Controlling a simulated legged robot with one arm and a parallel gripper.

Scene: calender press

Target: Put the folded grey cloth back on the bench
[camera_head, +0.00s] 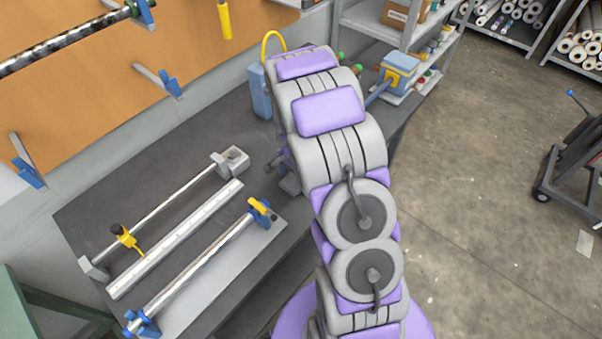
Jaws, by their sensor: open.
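The bench (196,137) has a dark top and runs along the wall on the left. I see no cloth that I can name for sure. A small pale flat rectangle (585,243) lies on the floor at the far right; I cannot tell if it is the folded grey cloth. My arm reaches up over the bench and covers part of it. My gripper (289,184) shows only in part at the left side of the arm, over the bench top. It is open, and I see nothing held in it.
Metal rods and a pale bar (175,240) lie on the bench's left part. A blue box (401,67) stands behind the arm, near a shelf (373,26). A dark cart (580,160) stands at right. The floor between is open.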

